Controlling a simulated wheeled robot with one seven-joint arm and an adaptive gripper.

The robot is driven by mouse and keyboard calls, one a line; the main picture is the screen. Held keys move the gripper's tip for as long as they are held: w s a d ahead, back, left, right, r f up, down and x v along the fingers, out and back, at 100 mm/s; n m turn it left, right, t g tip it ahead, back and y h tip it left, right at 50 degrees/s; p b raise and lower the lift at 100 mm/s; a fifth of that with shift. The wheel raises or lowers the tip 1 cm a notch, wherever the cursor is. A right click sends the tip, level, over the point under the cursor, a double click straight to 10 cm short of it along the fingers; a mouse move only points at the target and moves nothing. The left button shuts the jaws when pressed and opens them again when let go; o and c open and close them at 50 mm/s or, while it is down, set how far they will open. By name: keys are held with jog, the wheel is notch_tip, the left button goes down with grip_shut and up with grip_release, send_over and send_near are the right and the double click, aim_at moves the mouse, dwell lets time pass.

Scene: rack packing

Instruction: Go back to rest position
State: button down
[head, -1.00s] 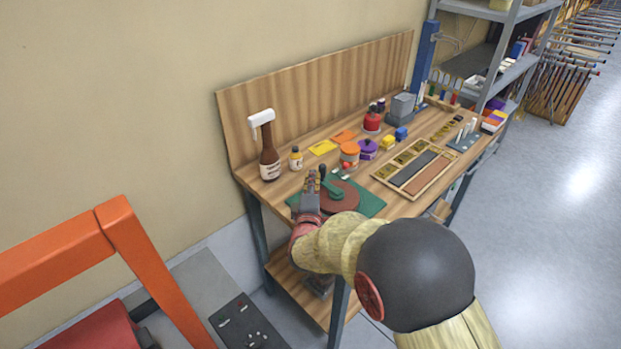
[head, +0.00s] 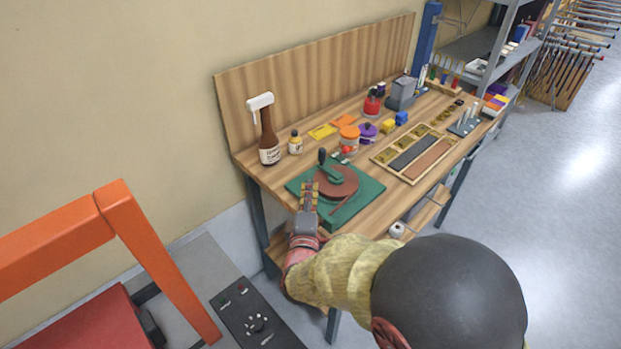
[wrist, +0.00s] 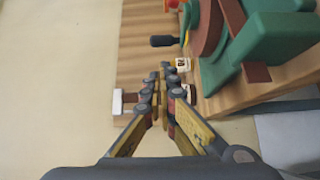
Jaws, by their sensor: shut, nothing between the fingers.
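On the mat is a brown round device with a green arm and a black knob (head: 336,182). In the wrist view my gripper (wrist: 166,70) has its fingers together with nothing between them. The device's green part (wrist: 265,45) shows close by at the upper right there.
A brown bottle with a white top (head: 268,138) and a small yellow-labelled bottle (head: 295,143) stand at the back left. Jars and a sorting tray (head: 411,181) are farther right. An orange frame (head: 150,255) stands at lower left. Floor at right is clear.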

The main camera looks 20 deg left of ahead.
jog(key=s+d+r+m+g, duration=0.3)
jog(key=d+r+m+g, duration=0.45)
jog(key=d, duration=0.65)
jog(key=s+d+m+g+h, duration=0.1)
jog(key=s+d+m+g, duration=0.1)
jog(key=s+d+m, duration=0.4)
jog(key=s+d+r+m+g+h, duration=0.1)
jog(key=s+d+m, duration=0.5)
jog(key=s+d, duration=0.9)
jog(key=s+g+h, duration=0.1)
jog(key=s, duration=0.2)
jog(key=shift+s+r+m, duration=0.3)
jog(key=shift+s+m, duration=0.05)
jog(key=shift+s, duration=0.05)
jog(key=shift+a+g, duration=0.1)
jog(key=shift+g, duration=0.15)
